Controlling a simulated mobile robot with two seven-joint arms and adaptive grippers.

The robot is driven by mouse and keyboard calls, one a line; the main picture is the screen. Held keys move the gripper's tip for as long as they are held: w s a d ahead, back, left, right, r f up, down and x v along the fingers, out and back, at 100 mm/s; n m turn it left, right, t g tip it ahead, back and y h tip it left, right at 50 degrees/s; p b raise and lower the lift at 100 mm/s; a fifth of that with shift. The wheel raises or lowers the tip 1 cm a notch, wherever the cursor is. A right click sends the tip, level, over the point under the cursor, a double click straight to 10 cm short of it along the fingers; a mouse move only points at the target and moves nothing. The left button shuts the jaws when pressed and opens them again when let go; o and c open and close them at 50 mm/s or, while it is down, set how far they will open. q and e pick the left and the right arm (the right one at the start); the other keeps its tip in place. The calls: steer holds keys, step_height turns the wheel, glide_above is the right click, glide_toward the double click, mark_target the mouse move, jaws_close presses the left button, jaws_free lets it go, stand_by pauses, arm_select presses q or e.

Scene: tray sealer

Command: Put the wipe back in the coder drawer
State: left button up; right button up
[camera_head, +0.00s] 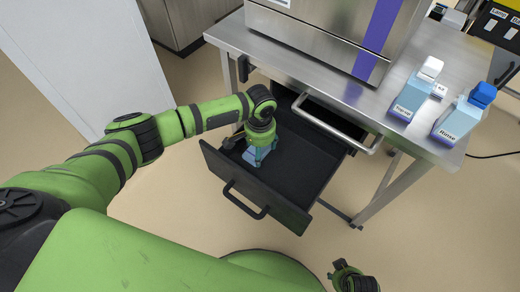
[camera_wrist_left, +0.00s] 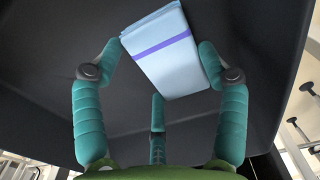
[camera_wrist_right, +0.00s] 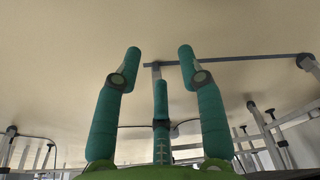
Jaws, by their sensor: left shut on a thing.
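The wipe (camera_wrist_left: 160,60) is a folded light blue cloth with a purple stripe. It lies between the fingers of my left gripper (camera_wrist_left: 160,70), which is shut on it, inside the black drawer. In the head view my left gripper (camera_head: 260,150) reaches down into the open coder drawer (camera_head: 275,200), and a bit of the wipe (camera_head: 254,156) shows under the fingers. I cannot tell whether the wipe touches the drawer floor. My right gripper (camera_wrist_right: 160,60) is open and empty, apart from the table; it shows at the lower edge of the head view (camera_head: 352,277).
The drawer hangs under a steel table (camera_head: 330,75) carrying a steel machine (camera_head: 335,30) with a purple stripe. A white-capped bottle (camera_head: 412,95) and a blue-capped bottle (camera_head: 457,118) stand on the table's right. A second handle (camera_head: 340,130) sits right of the drawer. The floor in front is clear.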

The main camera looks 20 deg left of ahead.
arm_select(q)
steer(key=o, duration=1)
steer(key=shift+f, duration=0.15)
steer(key=shift+r, duration=0.25)
step_height(320, 180, up, 12)
steer(key=p, duration=0.3)
steer(key=shift+f, duration=0.15)
arm_select(e)
steer(key=shift+w+d+f+t, duration=0.3)
steer(key=shift+w+f+t, duration=0.45)
steer(key=shift+w+t, duration=0.1)
